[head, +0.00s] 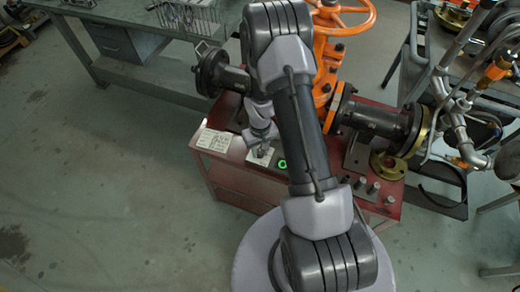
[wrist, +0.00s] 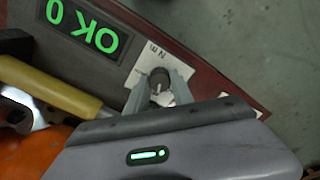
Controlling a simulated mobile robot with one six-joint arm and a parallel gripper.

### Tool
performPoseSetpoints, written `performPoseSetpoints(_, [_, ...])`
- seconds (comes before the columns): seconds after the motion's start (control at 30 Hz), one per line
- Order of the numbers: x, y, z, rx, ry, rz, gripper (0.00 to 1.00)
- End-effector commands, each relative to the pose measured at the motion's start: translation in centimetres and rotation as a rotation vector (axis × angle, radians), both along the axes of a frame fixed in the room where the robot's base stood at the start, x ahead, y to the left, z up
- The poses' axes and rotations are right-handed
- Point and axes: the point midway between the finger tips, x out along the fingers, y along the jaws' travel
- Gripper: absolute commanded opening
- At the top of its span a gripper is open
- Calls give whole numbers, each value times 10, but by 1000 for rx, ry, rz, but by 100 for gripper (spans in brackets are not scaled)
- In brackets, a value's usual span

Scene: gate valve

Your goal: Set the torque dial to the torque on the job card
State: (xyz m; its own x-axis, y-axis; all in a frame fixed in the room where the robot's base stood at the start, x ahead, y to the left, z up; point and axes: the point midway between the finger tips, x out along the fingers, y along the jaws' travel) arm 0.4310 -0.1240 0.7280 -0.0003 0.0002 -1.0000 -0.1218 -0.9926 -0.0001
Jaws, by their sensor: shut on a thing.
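My gripper (wrist: 159,80) is shut on the dark torque dial (wrist: 158,75), one finger on each side. The dial stands on a white plate (wrist: 147,59) with "N m" printed on it. The rest of its scale and the dial's setting cannot be read. In the head view my gripper (head: 262,145) is low over the dial plate (head: 260,157) on the red bench. The job card (head: 213,140) is a white sheet left of the dial; its text is too small to read.
A dark panel beside the dial shows green "OK" and a 0 (wrist: 84,25), upside down. A yellow handle (wrist: 50,88) is close to my gripper. In the head view, a green ring (head: 282,164) glows right of the dial and an orange valve (head: 328,60) stands behind.

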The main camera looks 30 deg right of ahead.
Motion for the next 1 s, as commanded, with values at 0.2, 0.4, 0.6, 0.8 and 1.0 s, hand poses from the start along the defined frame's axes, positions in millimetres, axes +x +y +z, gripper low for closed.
performPoseSetpoints(0.2, [0, 0, 0, 0, 0, 0, 50])
performPoseSetpoints(0.4, [0, 0, 0, 0, 0, -1, 50])
performPoseSetpoints(0.6, [1, 0, 13, 0, -1, -1, 50])
performPoseSetpoints(0.8, [1, 0, 71, -1, -4, 0, 50])
performPoseSetpoints(1.0, [1, 0, 135, -1, -4, -1, 50])
